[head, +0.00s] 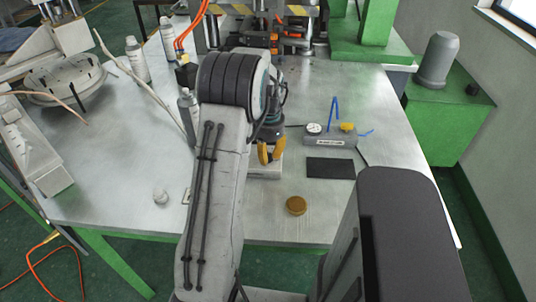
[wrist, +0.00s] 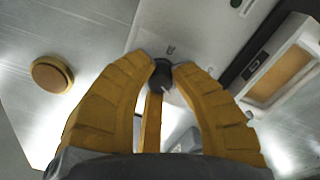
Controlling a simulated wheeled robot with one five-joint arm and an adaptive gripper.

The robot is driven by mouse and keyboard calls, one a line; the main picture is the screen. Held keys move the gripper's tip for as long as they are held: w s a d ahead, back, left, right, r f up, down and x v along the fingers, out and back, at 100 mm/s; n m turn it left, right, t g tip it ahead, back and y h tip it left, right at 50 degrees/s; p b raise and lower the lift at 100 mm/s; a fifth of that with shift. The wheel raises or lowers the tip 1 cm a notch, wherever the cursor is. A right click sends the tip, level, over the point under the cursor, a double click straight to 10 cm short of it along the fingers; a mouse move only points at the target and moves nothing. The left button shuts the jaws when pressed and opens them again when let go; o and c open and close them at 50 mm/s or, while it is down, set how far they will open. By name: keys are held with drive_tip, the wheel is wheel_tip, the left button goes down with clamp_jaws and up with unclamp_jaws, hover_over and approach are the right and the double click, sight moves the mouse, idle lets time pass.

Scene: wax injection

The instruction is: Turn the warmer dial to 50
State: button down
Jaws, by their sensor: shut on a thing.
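The warmer dial (wrist: 161,75) is a small black knob on the pale warmer panel (wrist: 195,35) in the wrist view. My gripper (wrist: 163,72) has its yellow fingers closed on the dial, one on each side, with a third yellow finger below. In the head view, my gripper (head: 270,153) is over the pale warmer (head: 266,171) at the middle of the table. The dial is hidden there by my gripper and arm.
A brown round disc (head: 296,206) and a dark flat pad (head: 330,168) lie near the table's front. A grey box with a gauge (head: 330,136) stands to the right. Grey bottles (head: 137,60) stand at the left. A small pale round thing (head: 160,197) lies front left.

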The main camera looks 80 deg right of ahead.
sight(268, 154)
drive_tip(key=shift+a+f, duration=0.1)
drive_tip(key=shift+f, duration=0.05)
idle(0.3)
drive_tip(key=c, duration=1)
unclamp_jaws()
drive_tip(key=shift+r, duration=0.25)
wheel_tip(268, 154, up, 12)
drive_tip(key=shift+f, duration=0.15)
